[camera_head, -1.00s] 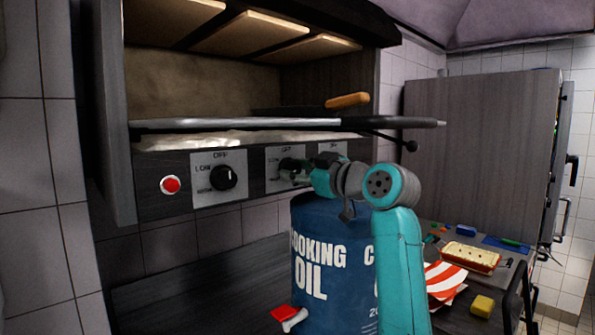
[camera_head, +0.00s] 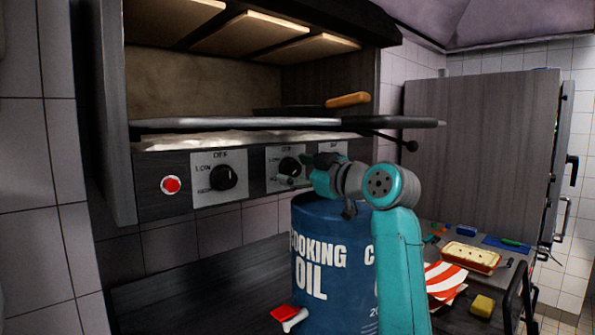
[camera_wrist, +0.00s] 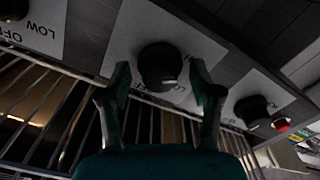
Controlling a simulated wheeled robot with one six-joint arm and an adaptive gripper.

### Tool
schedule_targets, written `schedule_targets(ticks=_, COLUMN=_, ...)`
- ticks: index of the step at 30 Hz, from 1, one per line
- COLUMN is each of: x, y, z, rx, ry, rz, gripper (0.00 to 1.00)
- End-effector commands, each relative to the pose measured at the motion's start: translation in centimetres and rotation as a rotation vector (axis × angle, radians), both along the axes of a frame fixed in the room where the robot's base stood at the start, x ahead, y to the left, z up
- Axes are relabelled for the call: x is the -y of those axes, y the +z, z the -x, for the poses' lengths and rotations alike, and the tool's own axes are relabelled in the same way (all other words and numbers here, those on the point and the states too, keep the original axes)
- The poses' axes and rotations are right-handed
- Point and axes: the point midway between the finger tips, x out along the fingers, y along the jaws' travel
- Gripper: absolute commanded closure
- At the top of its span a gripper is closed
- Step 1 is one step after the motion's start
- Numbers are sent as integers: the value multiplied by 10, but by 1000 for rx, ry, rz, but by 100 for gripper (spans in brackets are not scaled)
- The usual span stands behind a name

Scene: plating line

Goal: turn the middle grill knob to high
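The middle grill knob (camera_head: 290,165) is black on a pale plate, on the front panel below the grill. In the wrist view, the knob (camera_wrist: 159,65) lies between the fingertips of my gripper (camera_wrist: 160,80), which is open with a gap on each side. A pale mark on its lower right edge faces small lettering that I cannot read clearly. In the head view, my gripper (camera_head: 312,166) is just right of the knob, apart from it.
The left knob (camera_head: 223,177) and a red button (camera_head: 171,184) are on the same panel. A grill bar (camera_head: 240,124) runs above the knobs. A blue cooking oil drum (camera_head: 325,255) stands below my gripper. A pan with an orange handle (camera_head: 348,100) is inside the grill.

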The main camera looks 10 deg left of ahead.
Motion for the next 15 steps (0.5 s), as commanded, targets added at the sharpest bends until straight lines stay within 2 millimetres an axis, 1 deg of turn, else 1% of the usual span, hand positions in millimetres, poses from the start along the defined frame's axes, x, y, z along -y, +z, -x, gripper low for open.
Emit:
schedule_targets(ticks=5, x=1, y=0, z=1, rx=0, ry=0, rz=0, gripper=36)
schedule_targets(ticks=8, x=6, y=0, z=4, rx=1, ry=0, rz=-1, gripper=36)
schedule_targets(ticks=11, x=16, y=0, z=11, rx=1, ry=-2, rz=-1, gripper=36)
schedule_targets(ticks=15, x=38, y=0, z=27, rx=3, ry=-3, rz=0, gripper=36)
